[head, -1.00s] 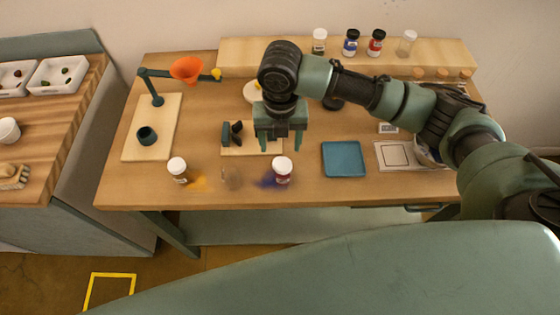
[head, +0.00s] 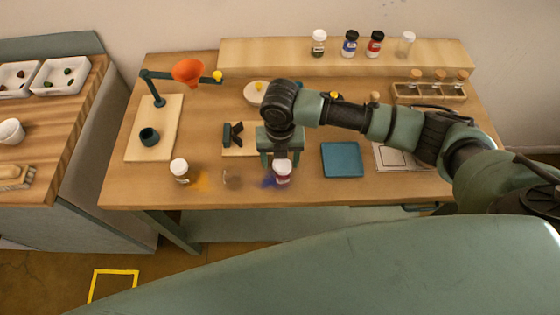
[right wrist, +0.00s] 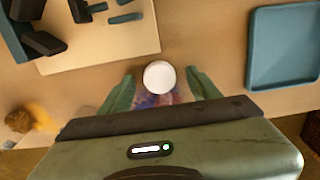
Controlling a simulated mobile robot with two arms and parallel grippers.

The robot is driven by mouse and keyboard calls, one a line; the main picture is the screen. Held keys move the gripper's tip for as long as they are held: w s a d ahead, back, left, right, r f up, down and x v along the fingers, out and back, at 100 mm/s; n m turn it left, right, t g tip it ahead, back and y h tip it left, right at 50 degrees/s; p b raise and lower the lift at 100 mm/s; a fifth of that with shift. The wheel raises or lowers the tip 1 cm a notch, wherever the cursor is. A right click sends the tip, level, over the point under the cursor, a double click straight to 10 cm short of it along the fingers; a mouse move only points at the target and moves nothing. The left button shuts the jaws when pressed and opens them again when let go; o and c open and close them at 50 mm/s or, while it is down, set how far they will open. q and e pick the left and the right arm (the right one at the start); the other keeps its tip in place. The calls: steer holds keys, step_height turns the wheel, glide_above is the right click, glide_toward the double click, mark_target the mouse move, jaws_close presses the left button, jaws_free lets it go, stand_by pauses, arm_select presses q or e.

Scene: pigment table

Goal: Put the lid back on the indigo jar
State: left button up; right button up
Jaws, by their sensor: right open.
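A small jar (head: 282,176) with a white top and a reddish-purple label stands upright near the table's front edge, beside a blue powder smear (head: 268,182). I cannot read its label or tell if it is the indigo jar. My right gripper (head: 281,157) is open directly above it, pointing down. In the right wrist view, the round white top (right wrist: 160,77) lies between the two spread fingers, with a gap on each side. No separate loose lid can be made out. My left gripper is not in view.
Another white-topped jar (head: 180,170) stands left by orange powder (head: 200,183); a blurred brown patch (head: 232,178) lies between. A blue tray (head: 342,160) is to the right, a board with dark stands (head: 232,152) behind. Several jars (head: 350,44) stand on the back shelf.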

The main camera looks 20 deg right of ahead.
jaws_close()
stand_by(0.3)
steer(key=shift+w+r+b, duration=0.25)
steer(key=shift+r+b, duration=0.05)
steer(key=shift+b, duration=0.25)
step_height(320, 180, up, 11)
steer(key=b, duration=0.2)
steer(key=w+d+b, duration=0.2)
steer(key=w, duration=0.7)
steer(key=w+d+b, duration=0.3)
steer(key=w, duration=0.6)
steer(key=shift+w+d+b, duration=0.25)
steer(key=shift+w+b, duration=0.05)
steer(key=shift+w, duration=0.1)
